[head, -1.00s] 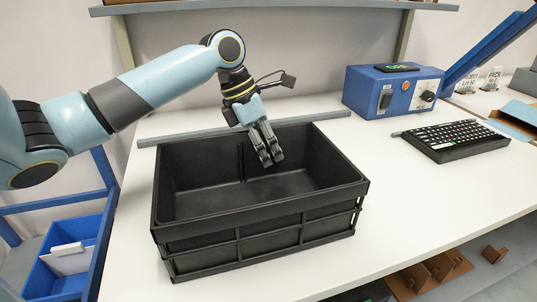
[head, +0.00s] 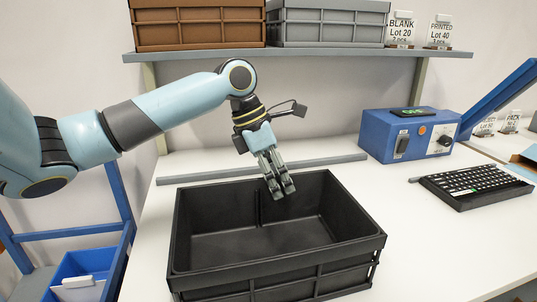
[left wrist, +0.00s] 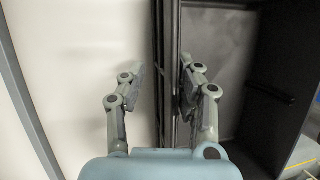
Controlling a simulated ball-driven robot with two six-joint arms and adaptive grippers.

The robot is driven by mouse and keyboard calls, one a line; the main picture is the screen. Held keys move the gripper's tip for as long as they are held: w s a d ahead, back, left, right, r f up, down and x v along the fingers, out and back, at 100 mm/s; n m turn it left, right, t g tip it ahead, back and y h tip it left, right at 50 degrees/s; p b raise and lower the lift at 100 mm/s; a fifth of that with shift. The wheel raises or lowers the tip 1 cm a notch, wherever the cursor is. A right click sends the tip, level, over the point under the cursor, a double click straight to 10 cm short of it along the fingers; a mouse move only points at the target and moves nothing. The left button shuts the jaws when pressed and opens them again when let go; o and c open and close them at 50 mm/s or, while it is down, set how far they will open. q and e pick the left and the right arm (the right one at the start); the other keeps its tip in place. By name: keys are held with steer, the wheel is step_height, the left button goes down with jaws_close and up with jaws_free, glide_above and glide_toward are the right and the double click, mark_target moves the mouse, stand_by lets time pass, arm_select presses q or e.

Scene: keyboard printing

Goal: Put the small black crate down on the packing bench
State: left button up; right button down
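The small black crate (head: 275,272) appears to stand upright and empty on the white packing bench (head: 435,240); its lower front edge is cut off. My left gripper (head: 281,188) comes down from above at the crate's back wall. In the left wrist view the left gripper (left wrist: 160,85) is open across the crate's wall (left wrist: 167,60), one finger outside with a visible gap and the other on the inner side, very close to the wall. Whether that finger touches cannot be told. My right gripper is not in view.
A blue device (head: 408,135) and a black keyboard (head: 474,185) stand right of the crate. A rail (head: 262,170) runs behind it. A shelf (head: 260,54) above holds brown and grey crates. Bench space between crate and keyboard is clear.

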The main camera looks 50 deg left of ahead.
arm_select(q)
steer(key=p+v, duration=0.1)
steer(key=v, duration=0.7)
stand_by(0.4)
